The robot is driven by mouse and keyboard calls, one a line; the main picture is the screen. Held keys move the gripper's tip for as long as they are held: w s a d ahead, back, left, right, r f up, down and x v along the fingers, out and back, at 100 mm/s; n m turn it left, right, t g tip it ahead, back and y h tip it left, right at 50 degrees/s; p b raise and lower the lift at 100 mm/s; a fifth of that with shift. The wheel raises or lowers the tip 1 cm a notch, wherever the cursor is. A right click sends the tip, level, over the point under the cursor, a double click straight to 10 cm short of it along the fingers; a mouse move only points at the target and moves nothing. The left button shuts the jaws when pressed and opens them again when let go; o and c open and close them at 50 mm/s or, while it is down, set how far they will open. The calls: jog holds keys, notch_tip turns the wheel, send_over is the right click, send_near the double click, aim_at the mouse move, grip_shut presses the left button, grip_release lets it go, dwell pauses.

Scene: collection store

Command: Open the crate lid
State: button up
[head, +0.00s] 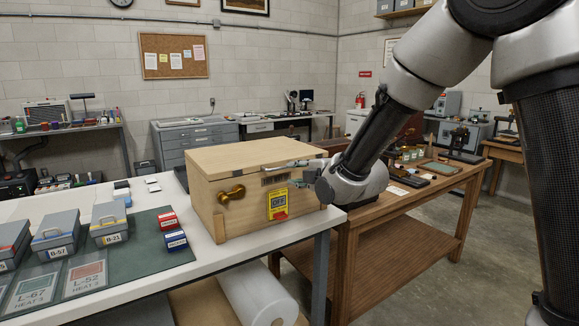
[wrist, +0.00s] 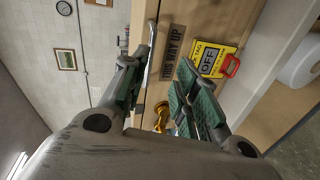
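The wooden crate (head: 250,210) stands on the white table, its lid (head: 245,155) lying flat and shut. A thin silver bar (head: 285,165) runs along the lid's front edge; it also shows in the wrist view (wrist: 151,55). My gripper (head: 302,173) is at the crate's upper front right. In the wrist view my gripper (wrist: 158,82) is open, with the bar between its green-padded fingers, close to the left one. I cannot tell whether they touch. A brass fitting (head: 232,194) sits on the front's left side.
A yellow OFF tag with a red part (head: 278,204) is on the crate front, below my gripper. Grey boxes (head: 109,222) and small red and blue boxes stand left on a green mat (head: 145,250). A wooden table (head: 420,205) stands behind right.

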aim_at(285, 167)
jog(key=shift+n+t, duration=0.3)
jog(key=shift+n, duration=0.3)
jog(key=x, duration=0.5)
jog(key=r+x, duration=0.1)
jog(key=x, duration=0.1)
jog(key=shift+w+a, duration=0.3)
jog(key=shift+w, duration=0.1)
jog(key=shift+c, duration=0.5)
grip_shut()
